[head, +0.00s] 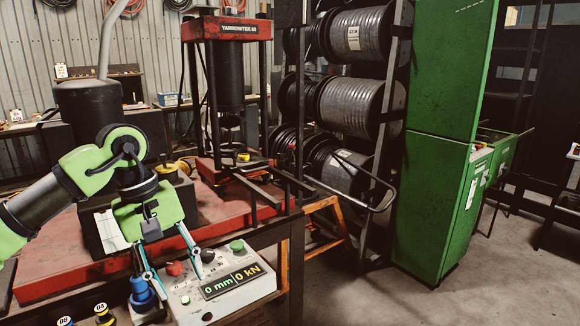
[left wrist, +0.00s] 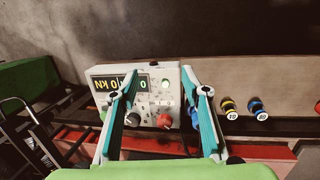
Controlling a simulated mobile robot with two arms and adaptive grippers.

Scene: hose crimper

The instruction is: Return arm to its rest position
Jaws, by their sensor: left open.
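My left arm (head: 85,175) comes in from the left in the head view, green and dark grey. Its gripper (head: 177,284) points down over the control box (head: 240,292), with its two teal-lined fingers spread and nothing between them. In the left wrist view the open gripper (left wrist: 158,74) frames the same control box (left wrist: 105,72), with its red knob (left wrist: 164,121) and lit green button (left wrist: 165,84) between the fingers. The box's display reads 0 mm and 0 kN. I cannot tell whether a fingertip touches the box. My right gripper is not in view.
A red press (head: 226,28) stands behind the arm on the red bench (head: 60,262). Blue and yellow numbered pieces (head: 104,314) lie near the box. Hose reels (head: 358,105) and a green cabinet (head: 436,190) stand to the right. The floor (head: 500,285) at right front is clear.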

